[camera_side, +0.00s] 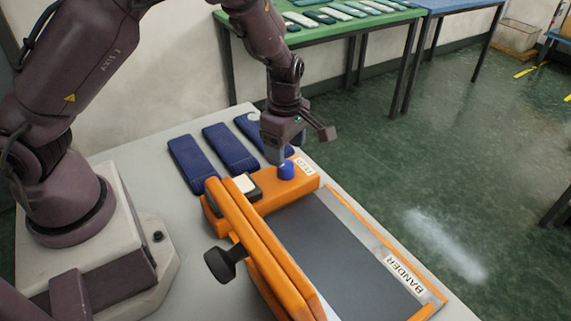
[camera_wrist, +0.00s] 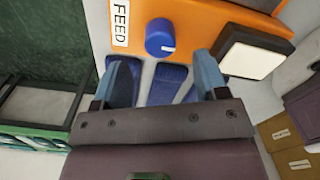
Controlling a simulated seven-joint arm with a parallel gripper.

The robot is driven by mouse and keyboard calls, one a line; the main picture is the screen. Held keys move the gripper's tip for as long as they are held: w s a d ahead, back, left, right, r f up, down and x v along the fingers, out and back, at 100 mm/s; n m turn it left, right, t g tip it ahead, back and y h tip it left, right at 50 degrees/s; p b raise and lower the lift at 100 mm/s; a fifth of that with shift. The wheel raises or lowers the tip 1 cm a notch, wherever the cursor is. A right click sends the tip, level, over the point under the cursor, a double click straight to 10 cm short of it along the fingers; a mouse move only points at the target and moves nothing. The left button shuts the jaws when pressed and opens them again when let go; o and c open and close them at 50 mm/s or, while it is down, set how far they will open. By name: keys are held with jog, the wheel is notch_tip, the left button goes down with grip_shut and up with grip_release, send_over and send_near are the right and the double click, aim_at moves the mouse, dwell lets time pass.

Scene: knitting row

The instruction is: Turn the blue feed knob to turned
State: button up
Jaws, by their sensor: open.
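The blue feed knob (camera_side: 286,171) stands on the orange housing of the bander, beside the white FEED label (camera_side: 303,168). In the wrist view the round knob (camera_wrist: 160,38) carries a white mark on its lower right edge, pointing right. My gripper (camera_wrist: 162,60) is open and empty. Its two fingers are spread to either side, and the knob shows between and beyond their tips. In the side view my gripper (camera_side: 283,156) is just above the knob and hides part of its surroundings. Whether a finger touches the knob cannot be told.
A white square button (camera_side: 244,183) in a dark frame sits next to the knob. Orange bars with a black hand knob (camera_side: 222,264) cross the bander's grey bed (camera_side: 345,255). Several folded blue knit pieces (camera_side: 230,147) lie behind the housing. A green table (camera_side: 330,30) stands beyond.

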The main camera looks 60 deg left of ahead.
aim_at(286, 164)
notch_tip(286, 164, down, 5)
jog(key=shift+f, duration=0.15)
jog(key=c, duration=0.9)
